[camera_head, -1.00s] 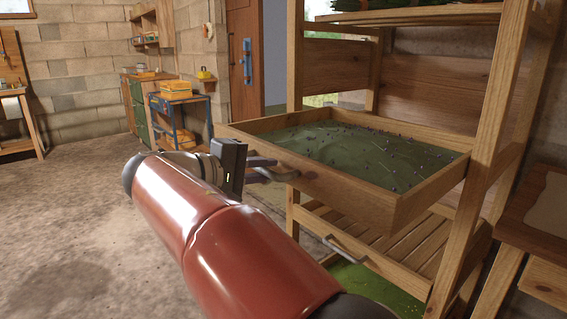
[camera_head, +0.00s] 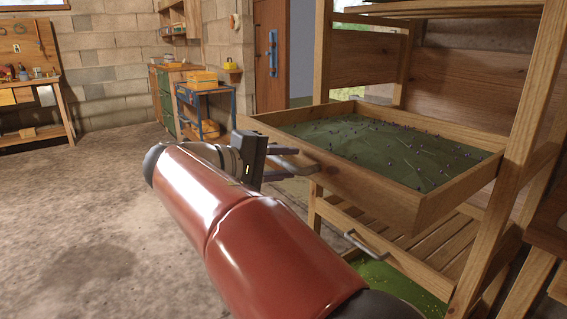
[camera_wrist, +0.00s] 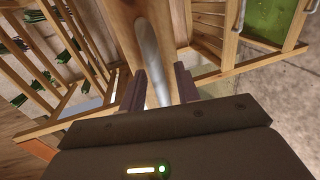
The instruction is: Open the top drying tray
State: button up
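A wooden drying tray (camera_head: 375,190) filled with dark green herbs with small purple flecks stands well out from its wooden rack. It is level and shows at the right of the head view. Its pale metal handle (camera_head: 312,166) is on the front board and also shows in the wrist view (camera_wrist: 151,55). My gripper (camera_wrist: 160,80) is at this handle, one dark finger on each side of the bar. The fingers are apart, with a narrow gap beside the bar. In the head view my red arm reaches in from below, and the fingertips are partly hidden at the handle.
A slatted tray (camera_head: 440,250) with its own handle is lower in the rack, above a green-filled level (camera_head: 385,280). A rack post (camera_head: 505,185) stands at the right. A blue cart (camera_head: 205,105) and workbench (camera_head: 30,130) are farther back. The left floor is clear.

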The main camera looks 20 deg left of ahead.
jog(key=v, duration=0.7)
jog(key=shift+s+a, duration=0.25)
